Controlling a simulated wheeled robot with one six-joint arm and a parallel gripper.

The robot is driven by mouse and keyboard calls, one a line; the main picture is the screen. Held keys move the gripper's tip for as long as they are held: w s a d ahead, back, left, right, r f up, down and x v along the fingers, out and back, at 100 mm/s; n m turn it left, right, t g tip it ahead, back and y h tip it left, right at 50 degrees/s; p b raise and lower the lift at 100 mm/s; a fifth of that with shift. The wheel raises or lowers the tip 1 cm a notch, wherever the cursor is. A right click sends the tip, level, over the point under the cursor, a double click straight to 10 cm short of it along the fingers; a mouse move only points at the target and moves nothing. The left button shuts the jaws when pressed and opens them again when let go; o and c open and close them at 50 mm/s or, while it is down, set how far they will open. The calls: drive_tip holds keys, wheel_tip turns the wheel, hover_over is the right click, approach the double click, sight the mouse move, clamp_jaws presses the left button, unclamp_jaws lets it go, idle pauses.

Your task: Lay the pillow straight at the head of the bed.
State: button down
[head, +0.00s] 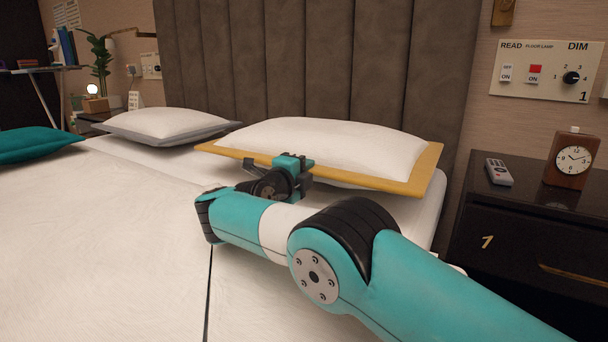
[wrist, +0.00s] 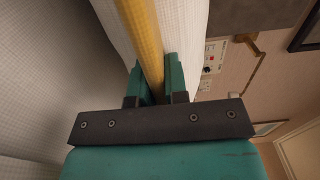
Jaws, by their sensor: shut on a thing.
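A white pillow (head: 325,146) with a mustard-yellow border lies at the head of the bed (head: 120,230), in front of the brown padded headboard (head: 320,60). Its long side runs roughly along the headboard, with its right end a little nearer to me. My gripper (head: 293,163) is at the pillow's near edge. In the wrist view my gripper (wrist: 158,85) has its two teal fingers on either side of the yellow border (wrist: 147,45), shut on it. My gripper and arm hide part of the near edge.
A second white pillow (head: 165,125) with a grey border lies to the left. A teal cushion (head: 35,144) is at the far left. A dark nightstand (head: 530,215) at right holds a remote (head: 498,172) and a clock (head: 573,158). The bed's middle is clear.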

drive_tip(key=shift+f+b, duration=0.4)
drive_tip(key=shift+b, duration=0.55)
drive_tip(key=c, duration=1.1)
unclamp_jaws()
drive_tip(key=shift+c, duration=0.2)
